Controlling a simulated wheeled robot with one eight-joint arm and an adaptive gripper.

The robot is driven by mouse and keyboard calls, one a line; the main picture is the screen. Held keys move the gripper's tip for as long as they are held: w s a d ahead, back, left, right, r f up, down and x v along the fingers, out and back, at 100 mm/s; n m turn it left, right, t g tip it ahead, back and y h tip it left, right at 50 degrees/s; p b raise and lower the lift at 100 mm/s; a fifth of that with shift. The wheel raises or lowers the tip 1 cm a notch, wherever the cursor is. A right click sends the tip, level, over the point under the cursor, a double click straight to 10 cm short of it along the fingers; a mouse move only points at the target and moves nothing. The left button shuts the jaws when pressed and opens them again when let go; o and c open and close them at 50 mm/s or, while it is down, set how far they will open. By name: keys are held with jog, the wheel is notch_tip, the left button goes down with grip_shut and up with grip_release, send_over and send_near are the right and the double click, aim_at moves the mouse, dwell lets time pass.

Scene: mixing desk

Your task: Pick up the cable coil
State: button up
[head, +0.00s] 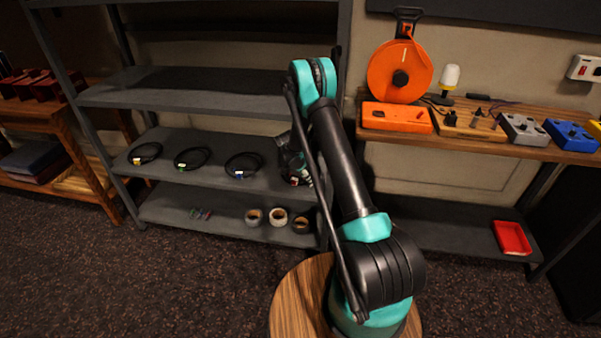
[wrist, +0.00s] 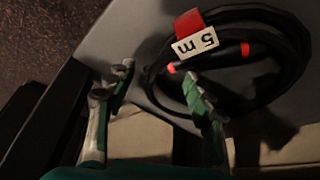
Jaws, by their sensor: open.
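A black cable coil (wrist: 296,70) with a red tag and a white "5 m" label lies on a grey shelf in the wrist view. My gripper (wrist: 157,76) is open and empty. Its right finger reaches over the coil's inner area near the red-orange cable ends, and its left finger is outside the coil's left edge. I cannot tell how far above the shelf the fingertips are.
Three more black coils lie on the same shelf, with a yellow tag (head: 145,153), a green tag (head: 192,158) and a blue tag (head: 243,165). Tape rolls (head: 277,217) sit on the shelf below. A shelf upright stands close right of my gripper.

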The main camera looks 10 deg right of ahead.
jog(key=shift+d+f, duration=0.15)
jog(key=shift+f, duration=0.25)
grip_shut()
jog(key=shift+r, duration=0.2)
